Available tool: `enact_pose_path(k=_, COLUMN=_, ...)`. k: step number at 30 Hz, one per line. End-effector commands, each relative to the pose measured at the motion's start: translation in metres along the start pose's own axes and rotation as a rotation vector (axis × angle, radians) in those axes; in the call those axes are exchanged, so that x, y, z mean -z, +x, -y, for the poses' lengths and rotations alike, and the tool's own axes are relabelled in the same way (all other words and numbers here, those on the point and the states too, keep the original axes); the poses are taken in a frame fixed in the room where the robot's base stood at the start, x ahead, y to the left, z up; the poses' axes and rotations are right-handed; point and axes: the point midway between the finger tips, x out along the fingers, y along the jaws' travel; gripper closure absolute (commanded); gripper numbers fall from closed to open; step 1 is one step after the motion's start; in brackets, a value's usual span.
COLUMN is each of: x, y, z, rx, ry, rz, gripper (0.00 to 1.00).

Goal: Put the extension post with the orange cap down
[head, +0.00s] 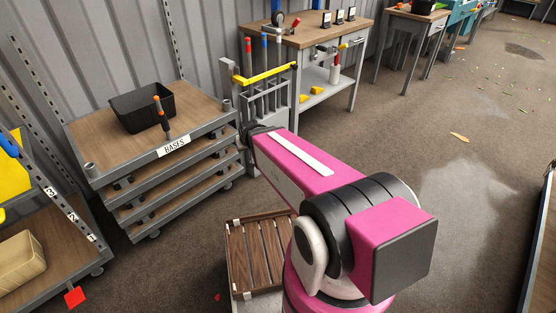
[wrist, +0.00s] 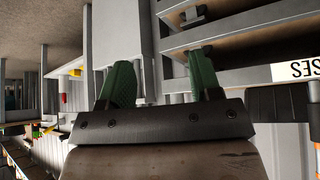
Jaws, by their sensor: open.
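A dark post with an orange cap (head: 162,116) stands slightly tilted at the front edge of the BASES trolley's top (head: 195,103), in front of a black bin. Whether it is the extension post I cannot tell for sure. My gripper (wrist: 160,85) shows in the wrist view with its two green fingers spread and nothing visible held between them. In the head view my pink arm reaches toward the grey post rack, and its far end hides most of the gripper there. The gripper is right of the orange-capped post and apart from it.
The rack (head: 268,98) has a yellow bar (head: 265,74) and several upright posts with coloured caps. A black bin (head: 143,107) sits on the trolley. A workbench (head: 310,32) stands behind. A slatted wooden crate (head: 258,250) is below my arm. The floor at right is mostly clear.

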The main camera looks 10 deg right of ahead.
Motion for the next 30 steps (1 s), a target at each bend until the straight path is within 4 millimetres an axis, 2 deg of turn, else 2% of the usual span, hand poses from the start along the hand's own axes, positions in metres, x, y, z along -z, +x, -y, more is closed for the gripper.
enact_pose_path(k=1, x=-0.018, y=-0.01, z=-0.022, rx=-0.016, ry=0.029, rz=0.089, gripper=0.42)
enact_pose_path(k=3, x=-0.042, y=-0.022, z=-0.045, rx=-0.029, ry=0.062, rz=0.213, gripper=0.42)
enact_pose_path(k=6, x=-0.07, y=-0.04, z=-0.068, rx=-0.034, ry=0.104, rz=0.364, gripper=0.42)
enact_pose_path(k=10, x=-0.095, y=-0.059, z=-0.086, rx=-0.031, ry=0.142, rz=0.497, gripper=0.42)
enact_pose_path(k=11, x=-0.098, y=-0.062, z=-0.088, rx=-0.03, ry=0.147, rz=0.517, gripper=0.42)
enact_pose_path(k=12, x=-0.102, y=-0.065, z=-0.09, rx=-0.028, ry=0.152, rz=0.538, gripper=0.37)
enact_pose_path(k=15, x=-0.106, y=-0.068, z=-0.093, rx=-0.026, ry=0.159, rz=0.564, gripper=0.37)
enact_pose_path(k=20, x=-0.104, y=-0.067, z=-0.092, rx=-0.026, ry=0.156, rz=0.559, gripper=0.37)
enact_pose_path(k=23, x=-0.094, y=-0.059, z=-0.085, rx=-0.031, ry=0.14, rz=0.512, gripper=0.37)
enact_pose_path(k=26, x=-0.072, y=-0.045, z=-0.07, rx=-0.038, ry=0.11, rz=0.413, gripper=0.37)
enact_pose_path(k=30, x=-0.026, y=-0.022, z=-0.036, rx=-0.036, ry=0.051, rz=0.204, gripper=0.37)
